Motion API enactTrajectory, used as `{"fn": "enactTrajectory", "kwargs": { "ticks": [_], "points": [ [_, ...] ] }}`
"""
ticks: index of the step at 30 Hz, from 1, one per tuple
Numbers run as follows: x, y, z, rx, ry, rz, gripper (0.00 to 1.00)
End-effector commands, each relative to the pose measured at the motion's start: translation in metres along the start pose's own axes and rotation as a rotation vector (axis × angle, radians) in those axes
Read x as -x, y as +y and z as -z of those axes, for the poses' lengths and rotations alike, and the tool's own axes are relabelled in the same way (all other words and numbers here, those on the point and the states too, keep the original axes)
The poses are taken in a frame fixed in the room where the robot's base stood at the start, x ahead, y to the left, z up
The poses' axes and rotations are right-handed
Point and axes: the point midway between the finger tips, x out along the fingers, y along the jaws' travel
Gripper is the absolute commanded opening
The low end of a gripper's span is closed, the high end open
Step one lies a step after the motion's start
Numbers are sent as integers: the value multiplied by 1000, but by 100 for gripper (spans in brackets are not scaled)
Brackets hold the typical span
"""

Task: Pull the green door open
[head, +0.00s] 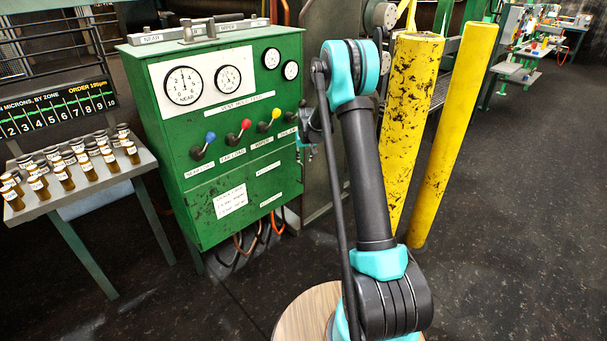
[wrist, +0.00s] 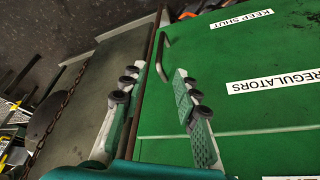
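The green door (head: 207,235) is the lower front of the green cabinet in the head view, below the coloured levers, and looks shut. In the wrist view the door (wrist: 225,60) fills the right side, with labels reading KEEP SHUT and REGULATORS. A thin metal bar handle (wrist: 164,45) stands near the door's edge. My gripper (wrist: 160,70) is open, one finger on each side of the handle's near end in the picture. I cannot tell whether the fingers touch it or how deep they reach.
Blue, red and yellow levers (head: 245,125) stick out above the door. A small table (head: 90,195) with several brown vials stands left of the cabinet. Two yellow posts (head: 455,135) stand right of my arm. Hoses (head: 262,232) hang below the cabinet. The floor at far right is clear.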

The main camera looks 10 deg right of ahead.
Motion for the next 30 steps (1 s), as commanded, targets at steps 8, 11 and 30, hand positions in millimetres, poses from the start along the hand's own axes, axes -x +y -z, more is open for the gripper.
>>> {"fn": "enactTrajectory", "kwargs": {
  "ticks": [8,11,30],
  "points": [
    [-53,0,0,0,0,0,31],
    [-72,0,0,0,0,0,31],
    [-140,0,0,0,0,0,31]
  ]
}}
